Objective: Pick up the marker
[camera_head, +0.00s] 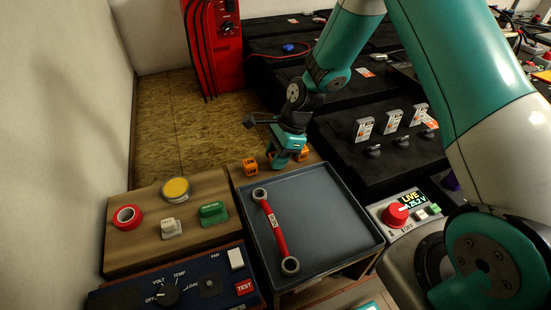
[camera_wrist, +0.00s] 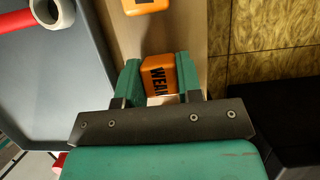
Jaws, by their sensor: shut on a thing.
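My gripper (camera_head: 282,160) reaches down to the wooden strip behind the grey tray. In the wrist view its two green fingers (camera_wrist: 159,84) are shut on an orange block marked "WEAK" (camera_wrist: 159,74), with one finger on each side of it. I take this block to be the marker. A second orange block (camera_head: 250,167) stands on the strip just left of my gripper, and its edge shows at the top of the wrist view (camera_wrist: 145,5). Orange (camera_head: 302,154) also shows right of the fingers; I cannot tell whether it is the held block or another.
The grey tray (camera_head: 336,200) in front holds a red wrench (camera_head: 277,230). A red cabinet (camera_head: 215,60) stands behind.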

